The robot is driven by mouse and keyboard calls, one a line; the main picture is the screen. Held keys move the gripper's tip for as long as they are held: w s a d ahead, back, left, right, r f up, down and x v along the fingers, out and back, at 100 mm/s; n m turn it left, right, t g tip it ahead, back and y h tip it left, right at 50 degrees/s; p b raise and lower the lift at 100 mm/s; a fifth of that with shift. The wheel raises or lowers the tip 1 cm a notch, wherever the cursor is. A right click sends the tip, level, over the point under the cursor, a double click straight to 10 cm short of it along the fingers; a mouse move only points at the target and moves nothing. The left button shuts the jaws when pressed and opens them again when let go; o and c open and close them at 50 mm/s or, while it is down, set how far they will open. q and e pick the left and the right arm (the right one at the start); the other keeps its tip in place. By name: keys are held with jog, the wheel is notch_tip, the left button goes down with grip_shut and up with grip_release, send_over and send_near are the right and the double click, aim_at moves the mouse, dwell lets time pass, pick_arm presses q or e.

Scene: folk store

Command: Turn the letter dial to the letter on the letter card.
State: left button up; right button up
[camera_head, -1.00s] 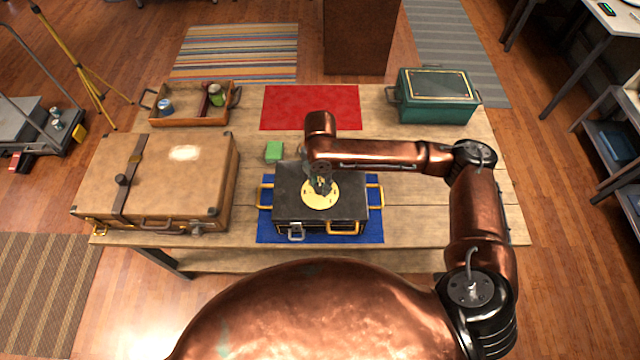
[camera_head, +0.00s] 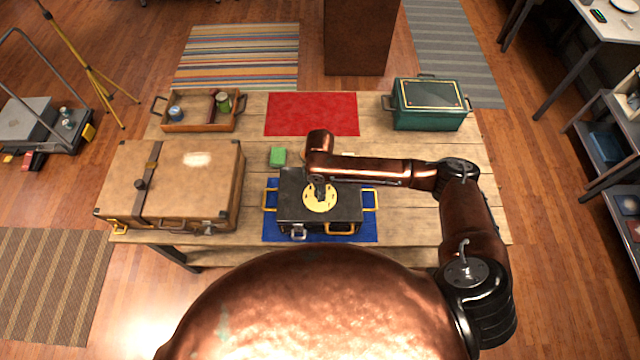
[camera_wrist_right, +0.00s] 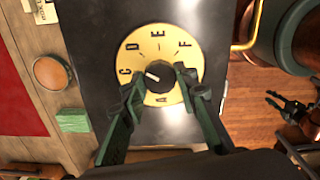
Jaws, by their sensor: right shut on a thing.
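The letter dial (camera_head: 320,198) is a yellow disc on top of a black case (camera_head: 290,207). In the right wrist view its disc (camera_wrist_right: 140,52) shows the letters A, C, D, E and F; part of the rim is hidden by a finger. The black knob (camera_wrist_right: 158,78) has a white line pointing to the upper left, about between C and D. My right gripper (camera_wrist_right: 158,82) is shut on the knob, one finger each side. A pale card (camera_wrist_right: 34,8) is cut off at the top left; its letter is unreadable. My left gripper (camera_wrist_right: 275,100) seems open, away from the case.
The case stands on a blue mat (camera_head: 271,233). A green block (camera_head: 278,157) and a round wooden thing (camera_wrist_right: 48,73) lie behind it. A brown suitcase (camera_head: 190,185) is left. An orange tray (camera_head: 200,124), red mat (camera_head: 311,114) and teal box (camera_head: 428,104) are at the back.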

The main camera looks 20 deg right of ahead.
jog(key=shift+m+p, duration=1.3)
jog(key=shift+p, duration=0.2)
jog(key=o, duration=1.1)
jog(key=shift+o, duration=0.2)
jog(key=shift+r, duration=0.1)
notch_tip(320, 180, up, 12)
jog(key=shift+s, duration=0.1)
